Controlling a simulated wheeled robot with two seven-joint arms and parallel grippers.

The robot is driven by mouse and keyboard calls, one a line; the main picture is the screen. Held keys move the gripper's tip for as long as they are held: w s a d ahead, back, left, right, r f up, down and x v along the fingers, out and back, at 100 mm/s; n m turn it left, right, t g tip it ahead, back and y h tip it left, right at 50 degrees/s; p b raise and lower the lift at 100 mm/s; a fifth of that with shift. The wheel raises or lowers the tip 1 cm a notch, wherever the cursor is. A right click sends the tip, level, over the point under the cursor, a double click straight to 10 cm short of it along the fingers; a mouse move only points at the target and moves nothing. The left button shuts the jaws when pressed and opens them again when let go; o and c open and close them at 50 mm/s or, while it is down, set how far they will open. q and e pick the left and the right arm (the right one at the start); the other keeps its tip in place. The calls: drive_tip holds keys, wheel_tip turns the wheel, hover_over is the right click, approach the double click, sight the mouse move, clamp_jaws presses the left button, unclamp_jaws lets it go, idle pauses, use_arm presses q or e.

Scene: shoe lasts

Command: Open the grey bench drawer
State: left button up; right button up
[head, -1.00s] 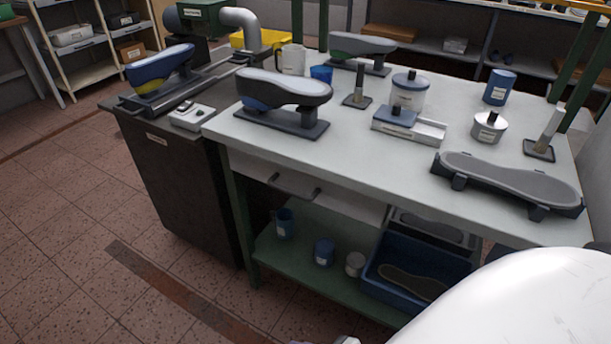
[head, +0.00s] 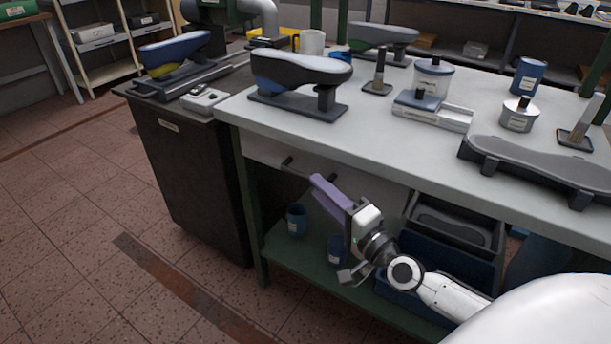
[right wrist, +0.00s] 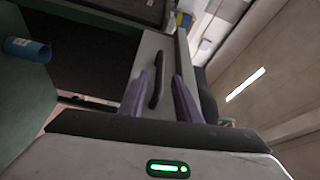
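The grey bench drawer (head: 262,152) sits under the bench top and looks shut, its front about level with the bench. Its dark bar handle (head: 288,161) is partly hidden behind my right gripper (head: 318,181). My right gripper, with purple fingers, is in front of the drawer at handle height. In the right wrist view, the purple fingers (right wrist: 161,90) are spread apart. The handle (right wrist: 156,85) shows between them, with gaps on both sides; whether the fingertips reach past it I cannot tell. My left gripper is not in view.
The green lower shelf (head: 283,262) holds blue cups (head: 296,219) and a blue crate (head: 465,264) beside my right arm. Shoe lasts, a jar and tins stand on the bench top (head: 385,150). A dark cabinet (head: 190,185) adjoins at left. Floor in front is clear.

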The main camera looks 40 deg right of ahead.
sight(305, 174)
drive_tip(key=w, duration=0.6)
drive_tip(key=shift+w+a+r, duration=0.1)
drive_tip(key=shift+w+r, duration=0.1)
clamp_jaws()
